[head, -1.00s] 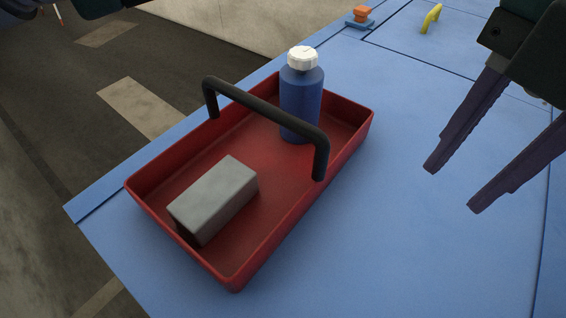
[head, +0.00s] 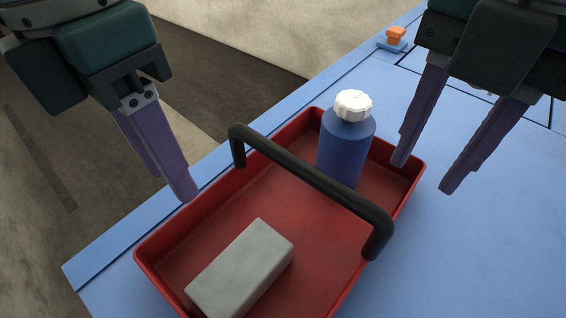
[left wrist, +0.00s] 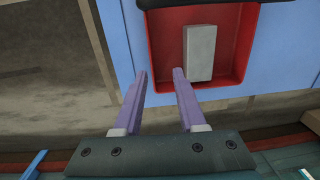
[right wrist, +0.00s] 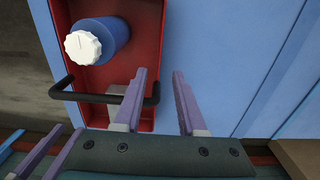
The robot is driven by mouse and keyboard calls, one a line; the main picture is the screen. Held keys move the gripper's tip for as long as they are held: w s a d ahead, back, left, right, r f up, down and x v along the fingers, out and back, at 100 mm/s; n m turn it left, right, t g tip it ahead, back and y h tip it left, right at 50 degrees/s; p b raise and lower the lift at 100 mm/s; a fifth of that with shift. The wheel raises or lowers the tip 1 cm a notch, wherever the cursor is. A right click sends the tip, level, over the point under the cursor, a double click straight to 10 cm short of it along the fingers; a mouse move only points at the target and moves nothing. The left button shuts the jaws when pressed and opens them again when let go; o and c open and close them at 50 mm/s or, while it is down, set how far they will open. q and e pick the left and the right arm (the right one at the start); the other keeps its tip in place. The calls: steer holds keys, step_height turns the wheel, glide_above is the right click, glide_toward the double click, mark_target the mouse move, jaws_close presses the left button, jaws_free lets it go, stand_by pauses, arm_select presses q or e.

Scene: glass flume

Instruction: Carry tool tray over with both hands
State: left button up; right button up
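The red tool tray (head: 186,232) with a black arched handle (head: 310,178) sits on the blue worktop. It holds a grey block (head: 241,268) at the near end and a blue bottle with a white cap (head: 344,148) at the far end. My left gripper (head: 178,192) is beside the tray's left rim, above and apart from it; its fingers (left wrist: 160,80) are spread and empty in the left wrist view. My right gripper (head: 420,178) is at the tray's right rim, open and empty. In the right wrist view its fingers (right wrist: 160,78) straddle the tray's right wall, apparently without gripping it.
The blue worktop (head: 480,250) is clear to the right of the tray. An orange and blue object (head: 395,40) stands at the far edge. The worktop's left edge runs close beside the tray, with dark floor (head: 60,170) beyond.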

mark_target(396, 214)
arm_select(q)
steer(key=shift+w+a+y, duration=0.35)
steer(key=shift+a+y, duration=0.05)
steer(key=shift+a, duration=0.15)
steer(key=shift+s, duration=0.1)
arm_select(e)
steer(key=shift+f, duration=0.15)
arm_select(q)
steer(key=shift+f, duration=0.35)
arm_select(e)
steer(key=shift+s+f, duration=0.1)
steer(key=shift+f, duration=0.2)
arm_select(q)
step_height(396, 214, down, 9)
steer(key=shift+f, duration=0.1)
arm_select(e)
step_height(396, 214, down, 9)
steer(key=shift+f, duration=0.1)
arm_select(q)
jaws_close()
arm_select(e)
jaws_close()
